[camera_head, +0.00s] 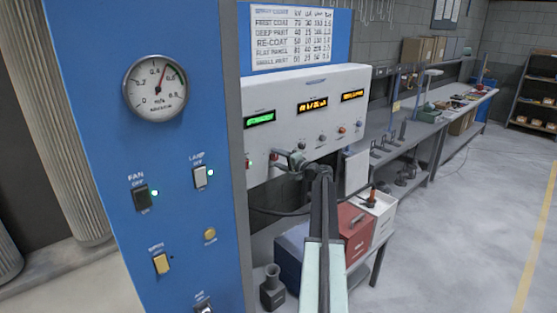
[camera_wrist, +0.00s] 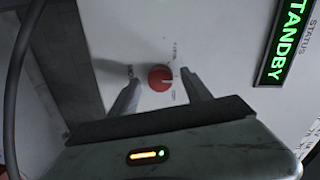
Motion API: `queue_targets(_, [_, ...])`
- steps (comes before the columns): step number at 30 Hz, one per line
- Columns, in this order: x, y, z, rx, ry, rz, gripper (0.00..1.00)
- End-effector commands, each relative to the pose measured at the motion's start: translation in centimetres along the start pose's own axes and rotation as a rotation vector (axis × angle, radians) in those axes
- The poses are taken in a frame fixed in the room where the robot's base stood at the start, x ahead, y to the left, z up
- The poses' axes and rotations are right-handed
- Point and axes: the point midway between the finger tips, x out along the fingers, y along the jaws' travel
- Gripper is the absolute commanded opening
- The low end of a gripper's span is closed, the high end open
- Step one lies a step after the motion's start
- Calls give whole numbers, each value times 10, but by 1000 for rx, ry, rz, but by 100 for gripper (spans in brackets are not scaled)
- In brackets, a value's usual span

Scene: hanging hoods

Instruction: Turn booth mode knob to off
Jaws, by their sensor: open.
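A round red knob (camera_wrist: 159,78) sits on the white control panel in the wrist view, with a pale pointer mark toward its right side and small print beside it, too small to read. My gripper (camera_wrist: 161,80) is open, with one finger on each side of the knob; I cannot tell whether they touch it. In the head view my gripper (camera_head: 278,158) is at the lower left of the white panel (camera_head: 300,88). The green display (camera_wrist: 286,40) reads STANDBY.
A blue cabinet (camera_head: 100,120) with a dial gauge (camera_head: 155,88) and switches stands close on the left. Below the panel are a red box (camera_head: 354,228) and a dark blue box. A grey bench runs back on the right; the floor (camera_head: 460,220) there is clear.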

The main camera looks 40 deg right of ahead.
Motion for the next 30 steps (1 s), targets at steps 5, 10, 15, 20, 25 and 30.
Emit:
queue_targets(5, [-29,-1,1,0,2,0,57])
queue_targets(10, [-63,0,1,0,2,1,57])
queue_targets(15, [-75,0,0,0,0,1,57])
queue_targets(20, [-74,0,0,-1,-1,1,57])
queue_targets(25, [-74,0,0,-1,-1,1,57])
queue_targets(30, [-74,0,0,-1,0,1,57])
